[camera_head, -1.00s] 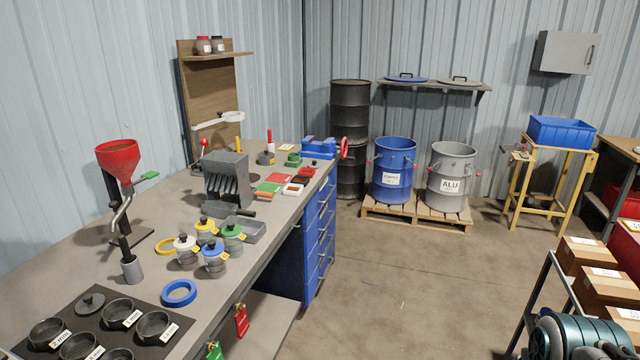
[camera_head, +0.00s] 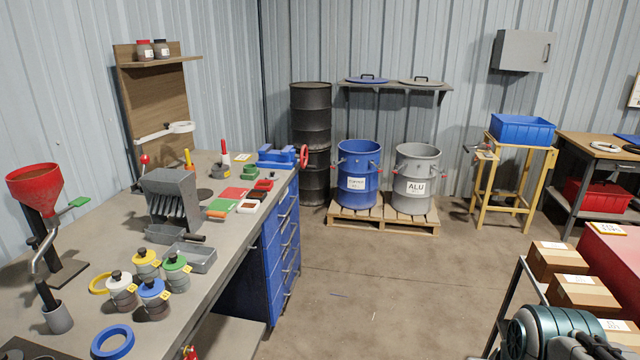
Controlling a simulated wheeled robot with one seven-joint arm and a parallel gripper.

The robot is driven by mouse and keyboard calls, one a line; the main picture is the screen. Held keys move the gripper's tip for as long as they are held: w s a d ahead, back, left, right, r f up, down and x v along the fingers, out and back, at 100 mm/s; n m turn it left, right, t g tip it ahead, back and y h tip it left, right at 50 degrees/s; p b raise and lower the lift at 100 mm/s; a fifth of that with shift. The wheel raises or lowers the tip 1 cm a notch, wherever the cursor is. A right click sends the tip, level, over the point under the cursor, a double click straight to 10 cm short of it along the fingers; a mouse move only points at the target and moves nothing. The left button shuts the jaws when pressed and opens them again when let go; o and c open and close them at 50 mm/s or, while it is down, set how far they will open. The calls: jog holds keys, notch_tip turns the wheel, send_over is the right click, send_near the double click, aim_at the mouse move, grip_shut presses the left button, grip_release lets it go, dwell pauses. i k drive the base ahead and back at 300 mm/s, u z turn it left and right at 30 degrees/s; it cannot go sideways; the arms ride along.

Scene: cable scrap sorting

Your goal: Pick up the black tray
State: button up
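I cannot clearly pick out a black tray. On the workbench (camera_head: 218,281), small flat trays in green (camera_head: 219,208), red (camera_head: 232,194) and white (camera_head: 249,206) lie close together. Something small, red and dark (camera_head: 264,185) lies just behind them, too small to make out. An open grey metal tray (camera_head: 203,261) sits nearer, beside the lidded jars. A dark mat (camera_head: 30,347) is cut off at the bottom left corner.
Jars (camera_head: 152,300), a blue ring (camera_head: 112,342), a slotted grey block (camera_head: 172,190) and a red funnel stand (camera_head: 34,184) crowd the bench. A cart with boxes (camera_head: 573,293) stands at right. The middle floor is clear.

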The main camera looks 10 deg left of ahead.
aim_at(260, 195)
jog(key=z, duration=0.05)
jog(key=i, duration=1.55)
jog(key=u, duration=0.4)
jog(key=i, duration=1.55)
jog(key=u, duration=1.25)
jog(key=i, duration=1)
jog(key=u, duration=0.45)
